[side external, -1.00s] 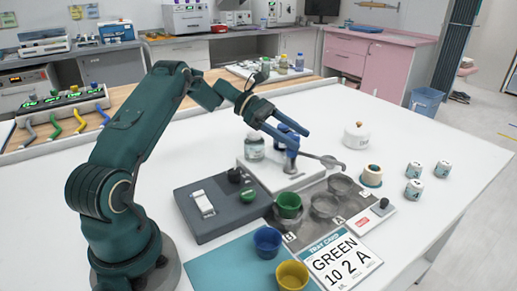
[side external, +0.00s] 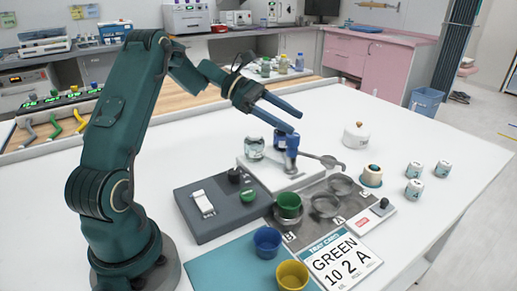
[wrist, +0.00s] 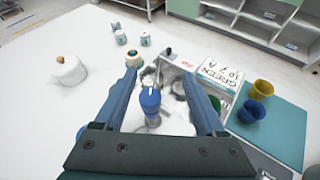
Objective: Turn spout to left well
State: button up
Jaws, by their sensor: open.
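The spout is a grey metal arm (side external: 322,159) on a blue-topped post (side external: 292,148) on a white base (side external: 262,172). In the side view it points right, above the far edge of the grey well tray (side external: 352,204). The tray bears letters A and B and round wells. A green cup (side external: 288,204) stands at its left, near B. My gripper (side external: 296,121) is open and empty, just above the post's blue top. In the wrist view the blue top (wrist: 150,99) shows between my fingers (wrist: 160,77), apart from both. My fingers partly hide the surroundings there.
A card (side external: 342,262) reads GREEN 10 2 A. Blue (side external: 267,242) and yellow (side external: 292,275) cups stand on a teal mat (side external: 222,268). A dark grey box (side external: 215,215), jars (side external: 254,148) and a lidded white pot (side external: 356,135) stand nearby. The table's right side is mostly clear.

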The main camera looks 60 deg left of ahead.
jog(key=s+d+r+m+g+y, duration=0.1)
jog(key=s+d+r+m, duration=0.15)
jog(key=d, duration=0.25)
jog(key=s+d+r+m+g, duration=0.2)
jog(key=d+m, duration=0.1)
jog(key=d, duration=0.1)
jog(key=s+d+r+m+g+y, duration=0.1)
jog(key=s+d+r+m, duration=0.15)
jog(key=d, duration=0.25)
jog(key=s+f+m+y, duration=0.2)
jog(key=s+m+y, duration=0.1)
jog(key=s+m, duration=0.3)
jog(key=s+d+f+m+y, duration=0.1)
jog(key=s+f+m+y, duration=0.1)
jog(key=s+m, duration=0.4)
jog(key=shift+s+d+f+m+t+y, duration=0.35)
jog(key=shift+s+y, duration=0.45)
jog(key=shift+s, duration=0.45)
jog(key=shift+r, duration=0.1)
